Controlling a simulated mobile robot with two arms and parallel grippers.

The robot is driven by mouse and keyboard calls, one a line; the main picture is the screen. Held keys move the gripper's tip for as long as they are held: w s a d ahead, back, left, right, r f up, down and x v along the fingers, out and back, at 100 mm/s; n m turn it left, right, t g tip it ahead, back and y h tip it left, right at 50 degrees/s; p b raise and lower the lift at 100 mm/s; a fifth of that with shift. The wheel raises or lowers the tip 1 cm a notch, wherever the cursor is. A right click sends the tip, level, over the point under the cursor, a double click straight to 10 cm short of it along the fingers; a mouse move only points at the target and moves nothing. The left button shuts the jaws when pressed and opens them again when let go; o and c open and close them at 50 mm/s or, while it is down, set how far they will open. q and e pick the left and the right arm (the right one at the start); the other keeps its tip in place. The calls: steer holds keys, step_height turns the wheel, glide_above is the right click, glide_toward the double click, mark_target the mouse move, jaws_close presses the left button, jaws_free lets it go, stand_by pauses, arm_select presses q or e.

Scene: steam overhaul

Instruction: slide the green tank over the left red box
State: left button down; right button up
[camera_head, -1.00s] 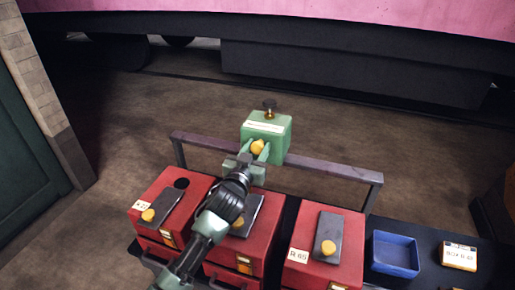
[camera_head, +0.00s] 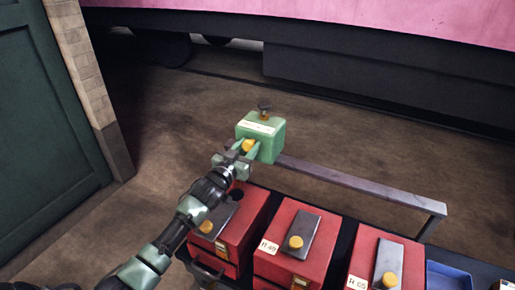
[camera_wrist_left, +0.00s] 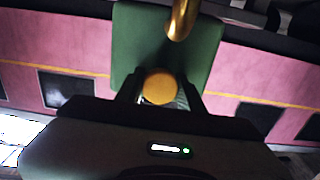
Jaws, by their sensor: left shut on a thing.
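The green tank (camera_head: 264,138) is a box with a white label on its edge and a dark-capped brass fitting on top. My left gripper (camera_head: 246,149) is shut on its yellow knob. The tank is held at the far end of the left red box, near the rail. In the left wrist view the green tank (camera_wrist_left: 195,50) fills the upper middle, with the yellow knob between the fingers. The left red box (camera_head: 246,226) has a dark round hole in its top and a grey plate with a yellow knob. My arm partly covers it. My right gripper is not in view.
A middle red box (camera_head: 283,260) and a right red box (camera_head: 404,258) stand alongside, each with a grey plate. A grey rail (camera_head: 365,187) runs behind them. A blue tray (camera_head: 448,276) lies at right. A green door (camera_head: 45,130) stands at left.

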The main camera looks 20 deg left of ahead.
arm_select(q)
steer(key=shift+a, duration=0.8)
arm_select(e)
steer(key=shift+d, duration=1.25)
arm_select(q)
steer(key=c, duration=1.3)
jaws_free()
steer(key=o, duration=0.4)
steer(key=shift+a, duration=0.15)
steer(key=s+b, duration=0.1)
steer(key=s, duration=0.6)
steer(key=shift+s+a, duration=0.2)
steer(key=shift+s, duration=0.2)
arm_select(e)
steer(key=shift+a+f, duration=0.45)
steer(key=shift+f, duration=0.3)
